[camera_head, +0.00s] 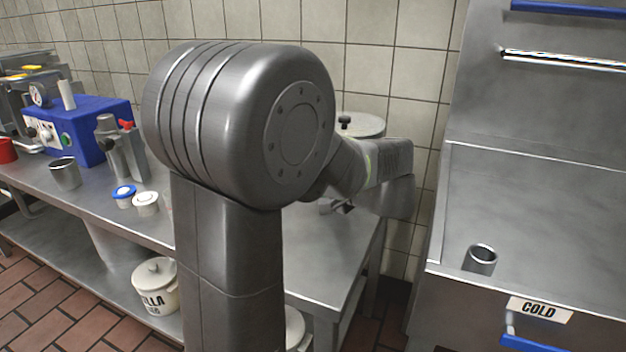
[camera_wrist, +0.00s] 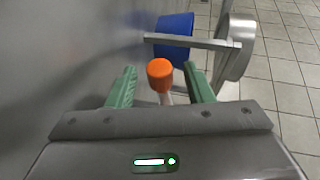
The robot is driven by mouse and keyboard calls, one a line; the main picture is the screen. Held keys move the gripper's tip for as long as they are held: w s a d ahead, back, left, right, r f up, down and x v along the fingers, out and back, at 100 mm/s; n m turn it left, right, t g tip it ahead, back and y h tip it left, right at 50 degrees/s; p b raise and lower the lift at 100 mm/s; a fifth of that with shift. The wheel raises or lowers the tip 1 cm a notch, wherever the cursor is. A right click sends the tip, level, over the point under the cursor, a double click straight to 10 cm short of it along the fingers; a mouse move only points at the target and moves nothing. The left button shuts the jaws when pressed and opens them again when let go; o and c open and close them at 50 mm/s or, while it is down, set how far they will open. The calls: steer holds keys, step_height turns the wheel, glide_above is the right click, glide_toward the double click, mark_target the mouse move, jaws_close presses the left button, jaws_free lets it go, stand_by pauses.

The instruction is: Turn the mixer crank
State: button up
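In the wrist view, my gripper (camera_wrist: 159,72) is open, with one green finger on each side. An orange knob (camera_wrist: 160,75) on a pale stem stands between the two fingers, with a visible gap on both sides. It looks like the crank's handle; the lower stem is hidden by my gripper body. A grey metal bar (camera_wrist: 190,42) runs across beyond it to a round metal drum (camera_wrist: 236,48) on the right. In the head view my arm blocks the crank, and my fingers cannot be made out clearly.
A blue bucket-like object (camera_wrist: 173,38) is beyond the bar. In the head view, a steel table (camera_head: 325,258) holds a blue machine (camera_head: 85,125), a metal cup (camera_head: 65,173) and small jars (camera_head: 145,203). A steel cabinet marked COLD (camera_head: 540,310) stands at right, bearing a metal cup (camera_head: 480,260).

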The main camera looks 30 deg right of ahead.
steer(key=shift+r, duration=0.1)
step_height(320, 180, up, 10)
steer(key=p, duration=0.3)
steer(key=shift+p, duration=0.4)
